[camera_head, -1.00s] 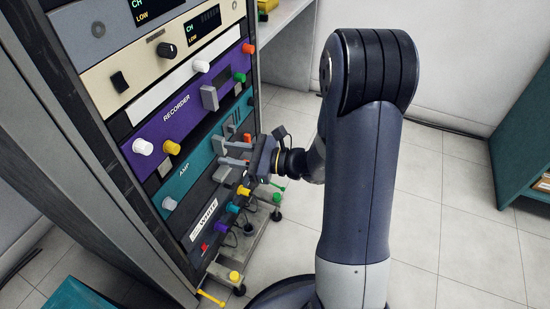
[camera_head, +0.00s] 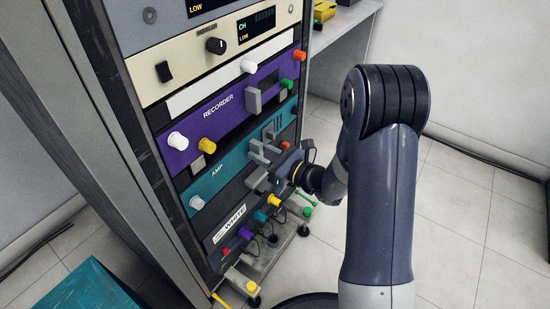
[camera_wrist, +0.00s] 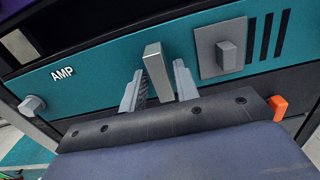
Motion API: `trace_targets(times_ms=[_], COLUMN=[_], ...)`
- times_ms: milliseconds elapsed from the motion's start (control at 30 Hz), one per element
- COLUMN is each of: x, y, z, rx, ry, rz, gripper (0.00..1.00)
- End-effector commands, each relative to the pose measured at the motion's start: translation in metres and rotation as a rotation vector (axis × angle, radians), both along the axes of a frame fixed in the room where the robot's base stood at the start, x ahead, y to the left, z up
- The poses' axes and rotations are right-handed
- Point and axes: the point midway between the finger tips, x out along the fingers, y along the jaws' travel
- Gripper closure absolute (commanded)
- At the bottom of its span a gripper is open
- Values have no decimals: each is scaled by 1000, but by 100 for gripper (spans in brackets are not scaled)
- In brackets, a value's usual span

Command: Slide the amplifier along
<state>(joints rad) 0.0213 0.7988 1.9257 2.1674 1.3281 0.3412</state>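The amplifier is the teal panel labelled AMP (camera_head: 225,176) in the rack, below the purple recorder. It shows large in the wrist view (camera_wrist: 95,84), with a grey upright handle (camera_wrist: 158,70) at its middle. My gripper (camera_head: 262,164) is at the front of the amplifier. In the wrist view my gripper (camera_wrist: 159,85) has its two grey fingers apart, one on each side of the handle, with narrow gaps showing. Whether either finger touches the handle is unclear. The amplifier's lower right front is partly hidden by my gripper in the head view.
The purple recorder (camera_head: 228,121) sits directly above, with knobs and its own handle. A dark panel labelled WHITE (camera_head: 234,219) with coloured plugs is below. A teal box (camera_head: 85,290) stands at the lower left.

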Motion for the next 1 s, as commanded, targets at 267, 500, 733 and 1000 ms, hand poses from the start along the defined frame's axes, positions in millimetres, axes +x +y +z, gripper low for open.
trace_targets(times_ms=[267, 500, 733, 1000], x=[-1, -2, -10, -22], y=[-3, -4, -16, -31], z=[0, -1, -1, -1], rx=[0, -1, -2, -2], ry=[1, 2, 3, 3], rz=[-3, -4, -5, -6], gripper=[94, 100, 100, 100])
